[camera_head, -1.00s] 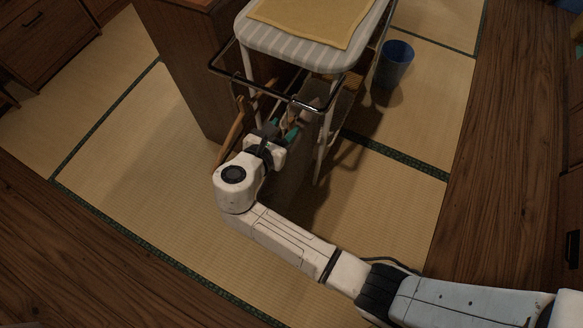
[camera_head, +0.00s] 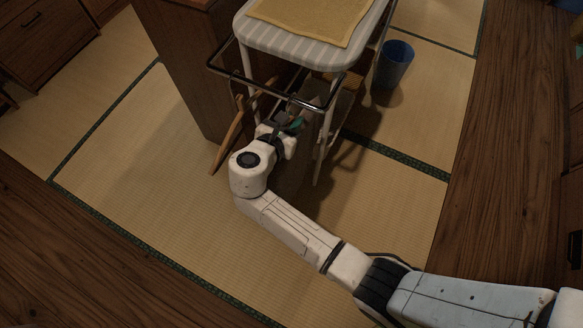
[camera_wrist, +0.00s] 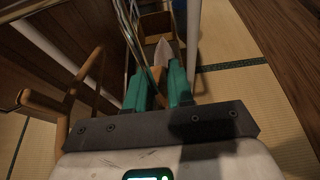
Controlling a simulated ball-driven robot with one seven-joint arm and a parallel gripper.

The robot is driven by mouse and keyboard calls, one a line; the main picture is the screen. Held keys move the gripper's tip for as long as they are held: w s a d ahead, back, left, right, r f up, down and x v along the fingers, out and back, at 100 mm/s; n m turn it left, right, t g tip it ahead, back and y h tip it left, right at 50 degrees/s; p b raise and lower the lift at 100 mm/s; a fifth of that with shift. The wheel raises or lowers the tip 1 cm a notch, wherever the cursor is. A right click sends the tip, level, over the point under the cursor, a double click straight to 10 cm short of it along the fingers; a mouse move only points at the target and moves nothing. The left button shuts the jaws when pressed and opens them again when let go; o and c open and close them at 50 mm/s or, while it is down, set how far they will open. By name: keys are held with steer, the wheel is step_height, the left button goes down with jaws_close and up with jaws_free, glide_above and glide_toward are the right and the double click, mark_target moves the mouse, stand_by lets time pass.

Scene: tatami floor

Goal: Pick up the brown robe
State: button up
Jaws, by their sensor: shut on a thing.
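A pale brown, pointed part (camera_wrist: 163,52) shows just beyond the fingertips. I take this to be the brown robe, but only a little of it shows and its full shape is hidden by the fingers and the cart.
A wooden frame (camera_head: 229,143) leans left of my gripper, beside a brown cabinet (camera_head: 188,70). A blue bin (camera_head: 394,64) stands right. The tatami in front is clear.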

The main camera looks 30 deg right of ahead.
jaws_close()
stand_by(0.8)
steer(key=shift+r, duration=0.1)
